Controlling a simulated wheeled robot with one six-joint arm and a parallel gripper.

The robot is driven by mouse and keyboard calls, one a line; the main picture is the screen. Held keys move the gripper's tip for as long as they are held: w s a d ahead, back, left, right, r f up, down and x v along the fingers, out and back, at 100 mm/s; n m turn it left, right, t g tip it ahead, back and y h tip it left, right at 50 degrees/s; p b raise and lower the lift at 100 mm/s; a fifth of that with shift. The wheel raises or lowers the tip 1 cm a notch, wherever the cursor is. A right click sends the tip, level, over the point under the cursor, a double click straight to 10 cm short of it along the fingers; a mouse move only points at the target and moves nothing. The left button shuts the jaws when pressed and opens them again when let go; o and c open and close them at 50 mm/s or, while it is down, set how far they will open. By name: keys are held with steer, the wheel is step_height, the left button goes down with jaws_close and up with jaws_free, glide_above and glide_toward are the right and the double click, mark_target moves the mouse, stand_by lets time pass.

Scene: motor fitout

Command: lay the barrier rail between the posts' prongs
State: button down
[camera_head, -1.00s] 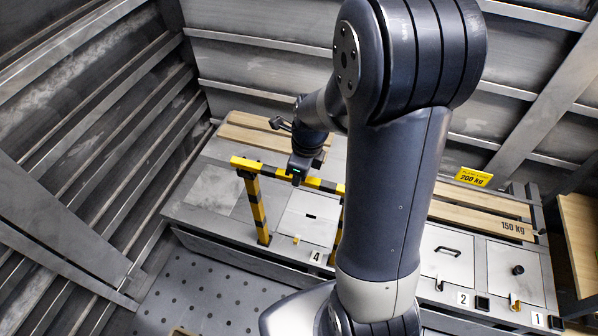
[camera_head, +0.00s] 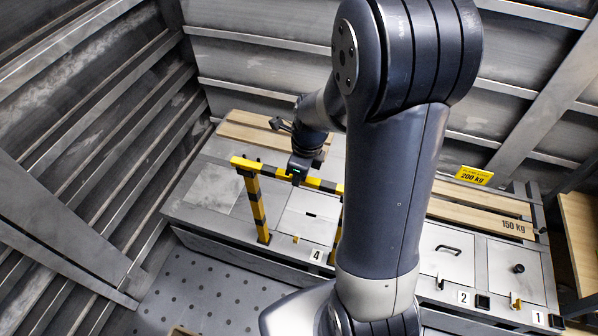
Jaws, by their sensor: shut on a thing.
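The barrier rail (camera_head: 270,172) is a yellow and black striped bar. It lies roughly level at the tops of two striped posts. The left post (camera_head: 258,208) stands upright under the rail's left end, and a dark prong shows just behind the rail there. The right post (camera_head: 335,232) is mostly hidden behind my arm, as is the rail's right end. My gripper (camera_head: 294,179) is shut on the rail near its middle, from above. I cannot tell whether the rail rests fully between the prongs.
Wooden slats (camera_head: 480,212) marked 150 kg lie at the right. A yellow 200 kg sign (camera_head: 473,175) stands behind. The perforated floor (camera_head: 215,290) in front is mostly clear.

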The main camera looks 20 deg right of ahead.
steer(key=shift+f, duration=0.15)
stand_by(0.6)
steer(key=c, duration=1.2)
jaws_free()
step_height(320, 180, up, 11)
steer(key=s+d, duration=0.1)
steer(key=shift+d+f, duration=0.15)
